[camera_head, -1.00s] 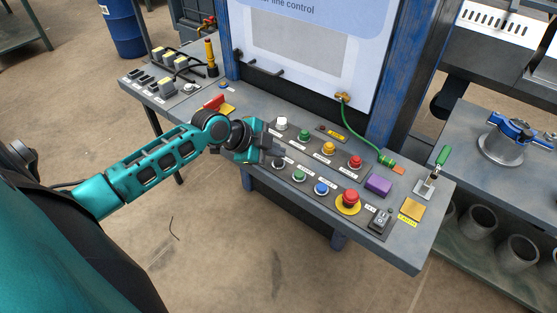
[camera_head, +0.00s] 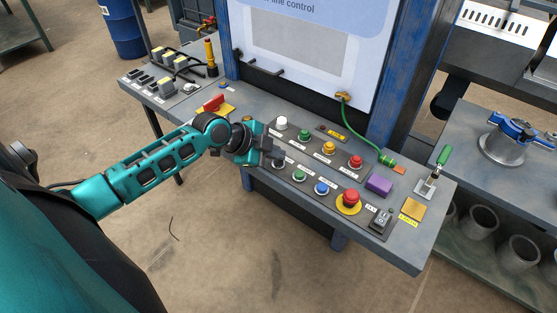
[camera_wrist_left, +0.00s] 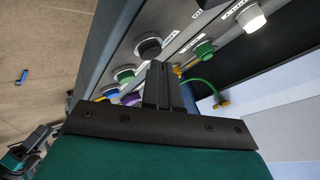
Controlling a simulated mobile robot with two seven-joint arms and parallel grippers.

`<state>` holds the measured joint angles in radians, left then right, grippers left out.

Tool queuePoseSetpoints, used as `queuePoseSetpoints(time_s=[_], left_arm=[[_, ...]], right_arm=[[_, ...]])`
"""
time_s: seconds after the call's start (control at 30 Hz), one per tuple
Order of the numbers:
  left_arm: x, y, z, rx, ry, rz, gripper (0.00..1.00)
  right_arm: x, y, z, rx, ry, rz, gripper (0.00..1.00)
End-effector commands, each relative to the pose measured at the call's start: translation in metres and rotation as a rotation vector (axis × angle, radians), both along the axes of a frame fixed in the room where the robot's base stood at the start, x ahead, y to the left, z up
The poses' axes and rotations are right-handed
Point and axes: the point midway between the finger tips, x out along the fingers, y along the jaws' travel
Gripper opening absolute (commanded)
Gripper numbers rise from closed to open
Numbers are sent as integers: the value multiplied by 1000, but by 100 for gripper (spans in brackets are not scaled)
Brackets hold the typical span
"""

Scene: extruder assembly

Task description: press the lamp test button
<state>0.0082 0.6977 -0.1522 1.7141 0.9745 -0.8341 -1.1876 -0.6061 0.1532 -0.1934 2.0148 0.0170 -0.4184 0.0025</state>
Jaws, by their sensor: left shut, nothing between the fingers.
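The control panel (camera_head: 316,163) carries two rows of buttons; their labels are too small to read, so I cannot tell which is lamp test. The back row has a white (camera_head: 281,123), a green (camera_head: 305,135), a yellow (camera_head: 329,147) and a red button (camera_head: 356,161). The front row has a black (camera_head: 279,162), a green (camera_head: 299,174) and a blue button (camera_head: 321,187). My left gripper (camera_head: 275,154) is shut and empty, close to the black button. In the left wrist view the fingers (camera_wrist_left: 157,84) point towards the black button (camera_wrist_left: 149,47); contact is unclear.
A green cable (camera_head: 360,133) hangs behind the panel.

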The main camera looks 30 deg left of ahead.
Motion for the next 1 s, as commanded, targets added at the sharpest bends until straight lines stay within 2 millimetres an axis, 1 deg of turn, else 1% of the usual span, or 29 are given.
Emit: queuePoseSetpoints(time_s=[0.6, 0.87, 1.0], left_arm=[[0, 0, -9, 1, 1, 0, 0], [0, 0, -8, 1, 1, 0, 0], [0, 0, -4, 1, 2, -1, 0]], right_arm=[[0, 3, -5, 10, -1, -7, 43], [0, 2, -4, 10, 0, -7, 43], [0, 2, -1, 9, 0, -6, 43]])
